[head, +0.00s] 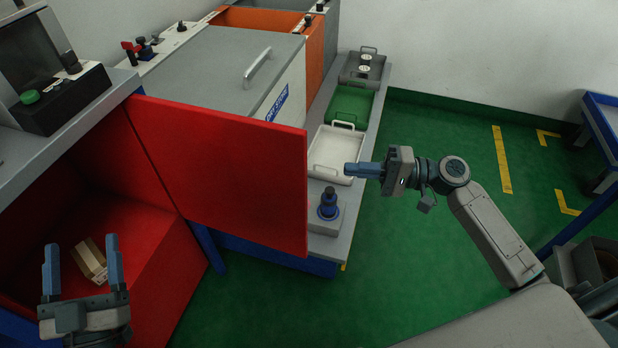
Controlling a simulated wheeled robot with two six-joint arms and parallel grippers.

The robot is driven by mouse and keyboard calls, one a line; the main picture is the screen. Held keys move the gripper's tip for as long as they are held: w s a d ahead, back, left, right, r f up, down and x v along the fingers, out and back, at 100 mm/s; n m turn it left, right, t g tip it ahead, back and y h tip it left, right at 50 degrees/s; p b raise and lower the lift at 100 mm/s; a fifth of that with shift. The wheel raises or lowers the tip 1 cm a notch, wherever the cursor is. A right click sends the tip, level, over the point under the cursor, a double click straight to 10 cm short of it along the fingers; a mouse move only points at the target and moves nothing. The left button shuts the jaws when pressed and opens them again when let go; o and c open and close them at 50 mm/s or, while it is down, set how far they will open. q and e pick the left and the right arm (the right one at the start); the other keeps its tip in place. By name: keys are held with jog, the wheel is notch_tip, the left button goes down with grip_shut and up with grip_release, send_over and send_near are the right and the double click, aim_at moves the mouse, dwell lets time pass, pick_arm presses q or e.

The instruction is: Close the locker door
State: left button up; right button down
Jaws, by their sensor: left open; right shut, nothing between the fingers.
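The red locker door (225,175) stands open, swung out from the red locker (150,235) below the left counter. Its hinge edge is at the left and its free edge is toward the middle of the head view. A small cardboard box (92,262) lies inside the locker. My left gripper (82,265) is open and empty at the lower left, in front of the locker opening and the box. My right gripper (350,170) is shut and empty, to the right of the door's free edge and apart from it, its fingers pointing left.
Behind the door is a bench with a grey lidded machine (215,70). A white tray (325,165), a green tray (348,105) and a blue-black knob fixture (328,203) sit along its right side.

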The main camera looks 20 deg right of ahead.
jog(key=a, duration=1)
jog(key=shift+a, duration=0.35)
